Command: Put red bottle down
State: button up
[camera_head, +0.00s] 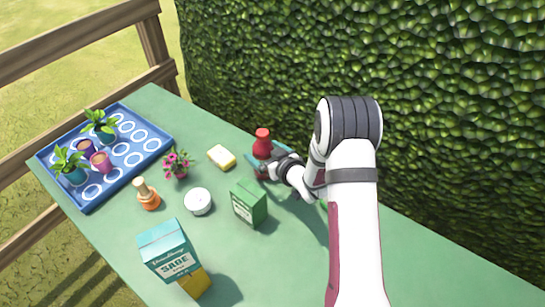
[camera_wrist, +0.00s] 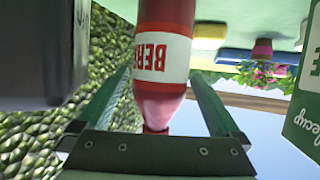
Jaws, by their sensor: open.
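The red bottle (camera_head: 262,148) stands upright on the green table in the head view, near the hedge-side edge. In the wrist view, which is upside down, the red bottle (camera_wrist: 163,100) has a white label with red letters, and its neck points toward the gripper's base. My gripper (camera_head: 264,162) is open around the bottle, with one teal finger on each side. In the wrist view a gap shows beside the bottle at both fingers. The bottle's base is partly hidden by the gripper in the head view.
A green box (camera_head: 249,203) stands close in front of the gripper. A yellow sponge (camera_head: 221,157), white round container (camera_head: 198,201), pink flower pot (camera_head: 179,165), orange bottle (camera_head: 148,195) and teal carton (camera_head: 171,255) stand further left. A blue tray (camera_head: 157,150) holds several pots.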

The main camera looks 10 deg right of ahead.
jog(key=s+d+r+m+g+h, duration=0.45)
jog(key=s+d+r, duration=0.35)
jog(key=s, duration=0.4)
jog(key=s+a+r+m+g, duration=0.2)
jog(key=s, duration=0.7)
jog(key=s+a+r+m+g+y, duration=0.1)
jog(key=s+a+r+g, duration=0.1)
jog(key=s, duration=0.8)
jog(key=s+a+r+m+g, duration=0.2)
jog(key=s+a+g, duration=0.2)
jog(key=s, duration=0.6)
jog(key=shift+a+r+m, duration=0.25)
jog(key=shift+r+m, duration=0.05)
jog(key=shift+m, duration=0.05)
